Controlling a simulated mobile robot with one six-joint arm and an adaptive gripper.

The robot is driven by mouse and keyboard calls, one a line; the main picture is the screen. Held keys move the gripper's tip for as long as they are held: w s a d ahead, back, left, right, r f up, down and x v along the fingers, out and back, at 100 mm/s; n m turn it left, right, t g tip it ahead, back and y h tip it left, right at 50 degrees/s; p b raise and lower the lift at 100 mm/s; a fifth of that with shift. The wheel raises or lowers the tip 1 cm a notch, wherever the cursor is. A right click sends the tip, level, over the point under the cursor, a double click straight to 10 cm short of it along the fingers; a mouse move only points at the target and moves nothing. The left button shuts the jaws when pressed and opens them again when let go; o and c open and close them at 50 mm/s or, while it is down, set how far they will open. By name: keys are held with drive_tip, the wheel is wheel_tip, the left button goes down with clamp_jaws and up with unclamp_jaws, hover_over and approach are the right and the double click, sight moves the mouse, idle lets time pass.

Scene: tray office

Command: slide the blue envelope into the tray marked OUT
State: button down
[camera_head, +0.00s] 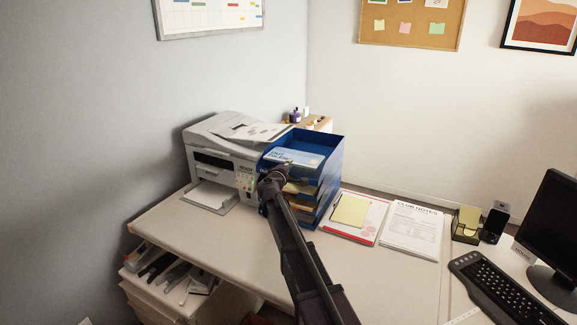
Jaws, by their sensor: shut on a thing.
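A dark blue stack of letter trays (336,160) stands on the desk beside the printer. A light blue envelope (296,157) lies at the open front of the top tray, partly inside its walls. My gripper (287,165) is at the envelope's near edge, shut on it, with my arm reaching in from the lower right. Brown and pale papers show in lower trays, partly hidden by my arm.
A white printer (222,150) stands close on the stack's left. A clipboard (377,234) with a yellow pad and a printed sheet (413,229) lie to the right. A keyboard (505,290) and monitor (553,238) are farther right. The desk front is clear.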

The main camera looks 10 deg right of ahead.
drive_tip(key=c, duration=0.7)
unclamp_jaws()
drive_tip(key=shift+o, duration=0.2)
drive_tip(key=v, duration=1.2)
